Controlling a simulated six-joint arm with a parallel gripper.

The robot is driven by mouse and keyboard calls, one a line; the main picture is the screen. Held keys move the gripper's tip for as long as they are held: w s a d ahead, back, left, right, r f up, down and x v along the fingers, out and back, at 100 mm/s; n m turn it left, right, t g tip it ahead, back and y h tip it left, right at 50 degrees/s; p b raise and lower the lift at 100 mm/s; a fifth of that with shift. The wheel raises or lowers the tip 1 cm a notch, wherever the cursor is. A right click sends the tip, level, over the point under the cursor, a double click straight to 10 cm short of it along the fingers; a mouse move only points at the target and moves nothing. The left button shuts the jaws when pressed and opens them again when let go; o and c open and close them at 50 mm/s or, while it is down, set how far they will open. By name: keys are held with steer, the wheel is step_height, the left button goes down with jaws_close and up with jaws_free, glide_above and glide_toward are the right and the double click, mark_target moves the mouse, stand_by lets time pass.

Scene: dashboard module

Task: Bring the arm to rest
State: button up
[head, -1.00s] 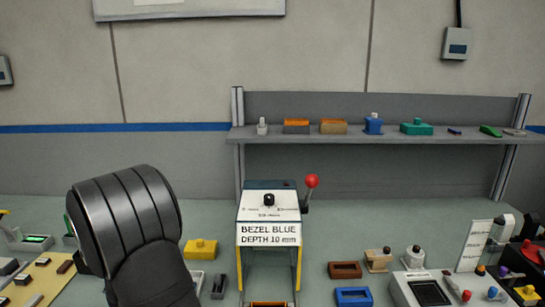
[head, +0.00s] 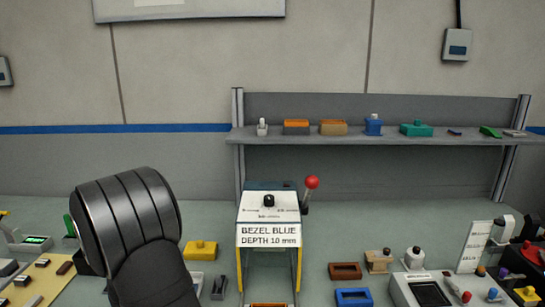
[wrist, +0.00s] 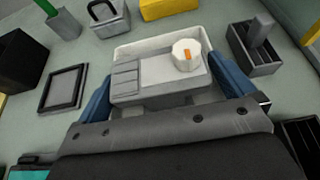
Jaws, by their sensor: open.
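My gripper (wrist: 162,74) is open in the wrist view, with its two blue fingers apart. A light grey module (wrist: 150,88) with a white knob (wrist: 186,54) lies between the fingers. The knob has an orange mark, and the module has ribbed pads on its left. I cannot tell whether the fingers touch the module. In the head view my black arm link (head: 125,220) stands at the lower left, and the gripper itself is out of that view.
A press with a red-knobbed lever (head: 311,182) and a "BEZEL BLUE DEPTH 10 mm" card (head: 269,236) stands right of my arm. A yellow block (head: 201,250) is between them. A shelf (head: 380,140) holds several parts. A dark square tray (wrist: 64,88) lies left of the module.

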steer(key=v, duration=1.5)
steer(key=x, duration=1.7)
steer(key=shift+w, duration=0.4)
step_height(320, 180, up, 8)
steer(key=shift+r, duration=0.15)
